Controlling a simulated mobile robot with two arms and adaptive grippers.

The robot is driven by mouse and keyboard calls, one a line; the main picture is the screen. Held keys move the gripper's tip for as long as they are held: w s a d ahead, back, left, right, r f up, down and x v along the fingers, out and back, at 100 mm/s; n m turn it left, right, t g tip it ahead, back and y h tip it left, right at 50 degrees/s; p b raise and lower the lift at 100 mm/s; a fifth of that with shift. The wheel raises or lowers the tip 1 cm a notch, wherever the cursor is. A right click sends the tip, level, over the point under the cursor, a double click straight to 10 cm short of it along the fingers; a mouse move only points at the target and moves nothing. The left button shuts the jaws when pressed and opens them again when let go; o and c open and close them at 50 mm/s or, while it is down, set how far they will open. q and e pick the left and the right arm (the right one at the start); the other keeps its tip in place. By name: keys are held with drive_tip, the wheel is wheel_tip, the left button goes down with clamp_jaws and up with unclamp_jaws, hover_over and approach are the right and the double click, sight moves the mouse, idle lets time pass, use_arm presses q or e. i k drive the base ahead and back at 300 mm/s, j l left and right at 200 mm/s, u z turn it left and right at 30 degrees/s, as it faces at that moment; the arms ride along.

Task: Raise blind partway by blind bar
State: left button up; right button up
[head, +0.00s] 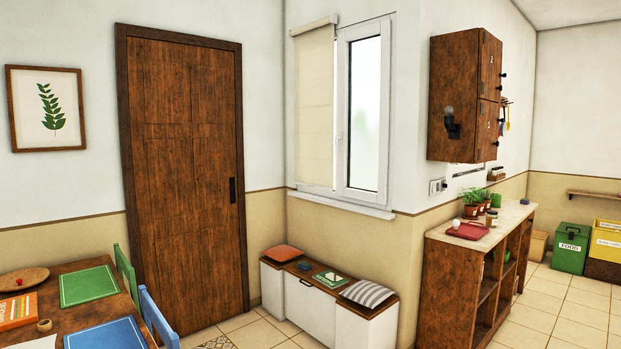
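The blind (314,108) is a cream roller blind hanging from a white cassette at the top of the window. It covers the left part of the window and reaches down close to the sill. A blind bar along its lower edge is too small to make out clearly. The right window pane (364,115) in its white frame is uncovered. Neither of my grippers shows in the head view.
A low white storage bench (308,300) with cushions stands below the window. A wooden door (187,180) is to its left. A table (95,270) with chairs fills the lower left. A wooden counter (460,270) stands to the right, with a wall cabinet (455,95) above.

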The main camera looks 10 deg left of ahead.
sight(314, 173)
drive_tip(key=i+z, duration=0.15)
drive_tip(key=i, duration=0.65)
drive_tip(key=i+j+z, duration=0.15)
drive_tip(key=i, duration=0.65)
drive_tip(key=i+u, duration=0.45)
drive_tip(key=i, duration=0.15)
drive_tip(key=i+l+u, duration=0.25)
drive_tip(key=i+u, duration=0.2)
drive_tip(key=i, duration=0.15)
drive_tip(key=i+j+u, duration=0.15)
drive_tip(key=i+u, duration=0.3)
drive_tip(key=i, duration=0.2)
drive_tip(key=i+l+u, duration=0.1)
drive_tip(key=i+u, duration=0.35)
drive_tip(key=i, duration=0.2)
drive_tip(key=i+z, duration=0.35)
drive_tip(key=i, duration=0.15)
drive_tip(key=i+j+z, duration=0.15)
drive_tip(key=i+z, duration=0.25)
drive_tip(key=i, duration=0.05)
